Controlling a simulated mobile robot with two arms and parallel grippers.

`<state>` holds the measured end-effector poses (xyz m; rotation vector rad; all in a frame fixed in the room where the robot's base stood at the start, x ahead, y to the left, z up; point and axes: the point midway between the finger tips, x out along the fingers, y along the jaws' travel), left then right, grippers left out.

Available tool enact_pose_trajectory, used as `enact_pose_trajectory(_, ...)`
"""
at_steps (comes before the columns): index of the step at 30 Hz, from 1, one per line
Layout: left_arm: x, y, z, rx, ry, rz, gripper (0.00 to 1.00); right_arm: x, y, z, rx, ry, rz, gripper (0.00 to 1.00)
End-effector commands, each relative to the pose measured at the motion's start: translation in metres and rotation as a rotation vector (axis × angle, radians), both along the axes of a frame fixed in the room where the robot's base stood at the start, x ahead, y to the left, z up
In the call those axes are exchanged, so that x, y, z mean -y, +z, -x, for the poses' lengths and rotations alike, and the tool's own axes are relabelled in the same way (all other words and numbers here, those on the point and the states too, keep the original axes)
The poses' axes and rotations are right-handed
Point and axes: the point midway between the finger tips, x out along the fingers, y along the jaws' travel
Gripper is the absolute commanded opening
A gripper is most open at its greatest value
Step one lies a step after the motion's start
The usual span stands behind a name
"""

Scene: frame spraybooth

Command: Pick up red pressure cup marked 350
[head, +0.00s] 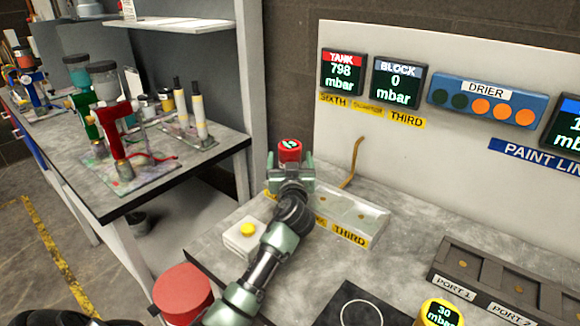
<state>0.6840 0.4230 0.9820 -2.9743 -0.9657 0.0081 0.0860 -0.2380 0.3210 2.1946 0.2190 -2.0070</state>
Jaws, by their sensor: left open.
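A red cup (290,146) with a dark round display on top stands toward the back of the grey bench. The marking on its display is too small to read surely. My left gripper (289,165) is open, with its fingers at the left and right of the red cup's lower part. The gripper hides the cup's base, and I cannot tell whether the fingers touch it. My right gripper is not in view.
A clear block labelled THIRD (372,222) lies right of my left wrist, and a white box with a yellow button (246,238) left of it. A yellow cup reading 30 mbar (438,314), a dark port rack (495,282) and a large red cylinder (182,290) are nearer.

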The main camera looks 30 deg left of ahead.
Motion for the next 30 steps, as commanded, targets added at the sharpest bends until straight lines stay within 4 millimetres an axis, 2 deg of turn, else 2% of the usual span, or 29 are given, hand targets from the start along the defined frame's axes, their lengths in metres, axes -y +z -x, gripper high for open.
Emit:
enact_pose_trajectory(1, 0.000, 0.000, 0.000, 0.000, 0.000, 0.000, 0.83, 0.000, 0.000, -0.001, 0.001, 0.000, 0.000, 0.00)
enact_pose_trajectory(2, 0.000, 0.000, 0.000, 0.000, 0.000, 0.000, 0.78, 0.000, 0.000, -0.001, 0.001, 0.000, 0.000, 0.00)
enact_pose_trajectory(10, 0.001, 0.000, 0.000, -0.001, 0.000, 0.001, 0.03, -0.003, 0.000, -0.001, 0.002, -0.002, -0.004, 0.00)
enact_pose_trajectory(11, 0.001, 0.000, 0.000, -0.001, 0.000, 0.001, 0.00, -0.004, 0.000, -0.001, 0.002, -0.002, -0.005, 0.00)
enact_pose_trajectory(23, 0.000, 0.008, 0.000, 0.005, 0.000, -0.003, 0.00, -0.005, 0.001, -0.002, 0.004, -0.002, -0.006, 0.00)
enact_pose_trajectory(26, 0.000, 0.017, 0.000, 0.009, 0.000, -0.001, 0.00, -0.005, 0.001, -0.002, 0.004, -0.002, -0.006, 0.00)
enact_pose_trajectory(30, 0.001, 0.039, 0.000, 0.011, -0.001, -0.002, 0.00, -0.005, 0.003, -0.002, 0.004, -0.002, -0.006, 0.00)
